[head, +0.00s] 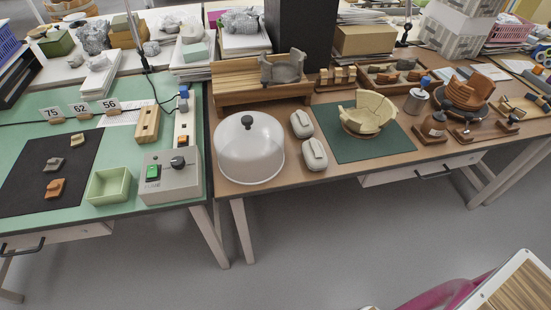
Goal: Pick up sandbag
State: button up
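Two small pale grey objects that look like the sandbags lie on the brown table between the white dome and the dark green mat. The rear sandbag (301,124) is close behind the front sandbag (314,154). Each has a lighter strip on top, and nothing covers them. My gripper is not in view, so its state and place cannot be seen.
A white dome (249,155) with a black knob stands left of the sandbags. On the right, a cream partial bowl (368,113) sits on the green mat (340,148). A wooden stand (240,95) is behind. The table's front edge is clear below the sandbags. A grey control box (170,182) stands on the left table.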

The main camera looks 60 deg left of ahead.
aim_at(315, 157)
jog(key=u, duration=2.25)
jog(key=z, duration=1.05)
jog(key=k+j+z, duration=0.15)
jog(key=j+z, duration=0.15)
jog(key=k+j+z, duration=0.2)
jog(key=j+z, duration=0.15)
jog(key=k+j+z, duration=0.3)
jog(key=k+j, duration=0.2)
jog(key=j, duration=0.2)
